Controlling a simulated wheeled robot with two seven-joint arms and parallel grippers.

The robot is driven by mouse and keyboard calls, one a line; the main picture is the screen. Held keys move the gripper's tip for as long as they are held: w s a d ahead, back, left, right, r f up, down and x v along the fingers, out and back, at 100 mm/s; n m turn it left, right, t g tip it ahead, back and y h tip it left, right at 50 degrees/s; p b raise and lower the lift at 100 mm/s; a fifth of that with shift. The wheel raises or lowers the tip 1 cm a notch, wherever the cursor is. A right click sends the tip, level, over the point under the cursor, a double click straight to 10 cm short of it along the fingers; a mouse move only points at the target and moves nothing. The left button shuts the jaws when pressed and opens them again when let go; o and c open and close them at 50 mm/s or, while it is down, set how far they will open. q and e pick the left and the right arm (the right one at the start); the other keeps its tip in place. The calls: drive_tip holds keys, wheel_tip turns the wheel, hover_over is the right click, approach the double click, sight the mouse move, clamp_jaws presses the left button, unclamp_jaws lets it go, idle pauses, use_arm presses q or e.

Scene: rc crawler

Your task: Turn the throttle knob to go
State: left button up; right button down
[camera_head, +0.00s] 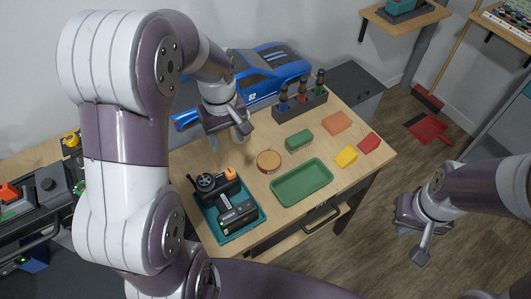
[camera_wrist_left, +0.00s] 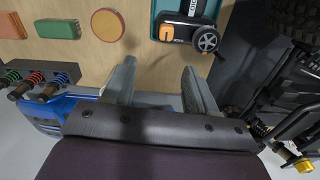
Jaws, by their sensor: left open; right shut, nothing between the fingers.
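A black radio controller (camera_head: 233,208) with a small spoked wheel (camera_head: 205,181) and an orange part (camera_head: 230,174) stands in a teal tray (camera_head: 257,221) at the table's front left. I cannot tell for sure which part is the throttle knob. In the left wrist view the wheel (camera_wrist_left: 207,40) and the orange part (camera_wrist_left: 166,33) show at the top, beyond my fingers. My left gripper (camera_head: 229,142) is open and empty above the table, behind the controller and apart from it. It also shows in the left wrist view (camera_wrist_left: 157,72). My right gripper (camera_head: 420,256) is shut and empty, over the floor at right.
A blue car body (camera_head: 262,75) lies at the table's back. A rack with several bottle-like shocks (camera_head: 300,105), a round tan disc (camera_head: 268,161), a green tray (camera_head: 303,182) and coloured blocks (camera_head: 346,156) stand right of the controller. A bench with black equipment (camera_head: 35,225) is at left.

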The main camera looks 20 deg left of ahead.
sight(230, 172)
use_arm(q)
drive_tip(key=shift+n, duration=0.6)
drive_tip(key=f, duration=0.8)
drive_tip(key=s+f, duration=0.1)
drive_tip(key=f, duration=0.3)
drive_tip(key=shift+f, duration=0.2)
drive_tip(key=shift+s, duration=0.1)
clamp_jaws()
